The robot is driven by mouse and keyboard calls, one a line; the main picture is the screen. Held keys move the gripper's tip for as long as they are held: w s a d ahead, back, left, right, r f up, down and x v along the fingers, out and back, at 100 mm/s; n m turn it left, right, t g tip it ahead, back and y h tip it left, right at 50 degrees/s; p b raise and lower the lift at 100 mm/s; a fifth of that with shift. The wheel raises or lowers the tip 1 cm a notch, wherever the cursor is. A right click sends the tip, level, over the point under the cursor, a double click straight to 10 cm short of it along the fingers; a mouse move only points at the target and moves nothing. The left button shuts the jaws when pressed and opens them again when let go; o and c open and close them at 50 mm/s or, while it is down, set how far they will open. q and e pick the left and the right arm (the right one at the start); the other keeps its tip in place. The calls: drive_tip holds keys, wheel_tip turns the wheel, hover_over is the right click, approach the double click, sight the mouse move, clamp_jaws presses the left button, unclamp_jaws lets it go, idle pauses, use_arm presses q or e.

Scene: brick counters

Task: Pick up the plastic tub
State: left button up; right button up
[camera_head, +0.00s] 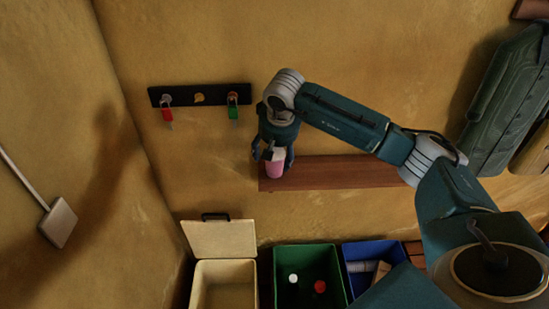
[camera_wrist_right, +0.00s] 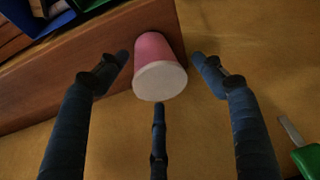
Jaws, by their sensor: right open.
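The plastic tub is pink with a white lid (camera_head: 275,168) and stands at the left end of a brown wooden shelf (camera_head: 340,173) on the wall. My right gripper (camera_head: 274,157) is over it, its fingers on either side. In the right wrist view the tub (camera_wrist_right: 158,64) lies between and beyond the open fingers of my right gripper (camera_wrist_right: 160,85). Gaps show between the tub and the side fingers; the third finger points at its lid edge. My left gripper is not in view.
A black rack (camera_head: 199,96) with red and green padlocks hangs left of the gripper. Below stand a cream bin with an open lid (camera_head: 220,240), a green bin (camera_head: 309,252) and a blue bin (camera_head: 374,251), the latter two holding items. A dark green case (camera_head: 505,100) is at right.

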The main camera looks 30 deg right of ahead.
drive_tip(key=shift+w+f, duration=0.1)
drive_tip(key=shift+f, duration=0.05)
drive_tip(key=c, duration=0.8)
drive_tip(key=shift+o, duration=0.2)
